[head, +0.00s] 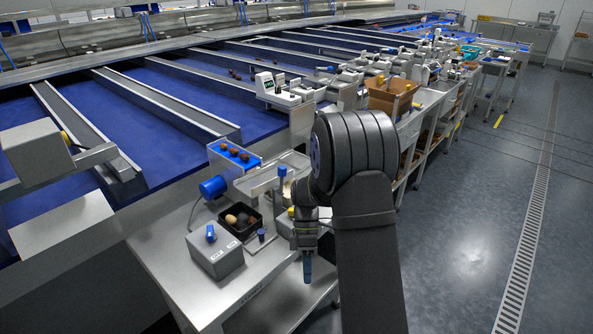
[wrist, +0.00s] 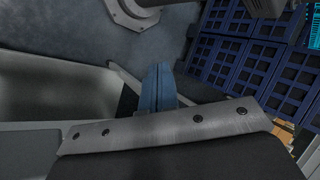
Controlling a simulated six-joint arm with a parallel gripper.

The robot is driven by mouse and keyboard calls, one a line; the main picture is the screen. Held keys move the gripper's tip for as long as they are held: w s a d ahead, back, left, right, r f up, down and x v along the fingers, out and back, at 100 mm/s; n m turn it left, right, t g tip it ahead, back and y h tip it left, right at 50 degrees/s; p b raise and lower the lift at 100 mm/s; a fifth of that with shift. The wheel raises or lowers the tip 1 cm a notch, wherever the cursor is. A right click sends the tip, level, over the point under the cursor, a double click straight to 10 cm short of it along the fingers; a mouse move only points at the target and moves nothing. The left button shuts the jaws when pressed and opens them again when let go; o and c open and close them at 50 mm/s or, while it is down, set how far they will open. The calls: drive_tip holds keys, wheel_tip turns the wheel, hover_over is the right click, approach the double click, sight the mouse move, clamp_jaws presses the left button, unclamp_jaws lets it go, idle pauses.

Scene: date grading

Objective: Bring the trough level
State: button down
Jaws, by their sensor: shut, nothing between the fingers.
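My gripper (head: 307,268) hangs low in the head view, at the front right edge of the steel bench. Its blue fingertips are together, with nothing seen between them. They also show shut in the wrist view (wrist: 158,88), just behind a metal strip with screws. A shallow grey metal channel (head: 263,181), which looks like the trough, sits on the bench up and left of my gripper. My arm hides part of that area, and I cannot tell the channel's exact tilt. A blue post (head: 282,173) stands by its right end.
A blue feed strip (head: 219,150) with several brown dates lies behind the channel. A blue motor (head: 213,187), a black tray (head: 227,226) holding dates and a grey box with a blue knob (head: 215,255) stand to the left. Open floor (head: 470,240) lies right.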

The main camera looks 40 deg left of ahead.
drive_tip(key=w+a+r+m+g+y, duration=0.1)
drive_tip(key=w+a+r+m+y, duration=0.2)
drive_tip(key=m+y, duration=0.3)
drive_tip(key=w+a+r+m+g+y, duration=0.1)
drive_tip(key=w+a+r+m+y, duration=0.2)
drive_tip(key=w+m+y, duration=0.3)
drive_tip(key=w+a+r+m+y, duration=0.3)
drive_tip(key=w+r+m+y, duration=0.1)
drive_tip(key=m, duration=0.3)
drive_tip(key=shift+w+g+y, duration=0.35)
drive_tip(key=shift+g+y, duration=0.05)
drive_tip(key=shift+y, duration=0.5)
drive_tip(key=w+r+m+t+y, duration=0.4)
drive_tip(key=w+r+m+y, duration=0.15)
drive_tip(key=w, duration=0.25)
drive_tip(key=s+a, duration=0.6)
drive_tip(key=a, duration=0.3)
drive_tip(key=shift+r, duration=0.2)
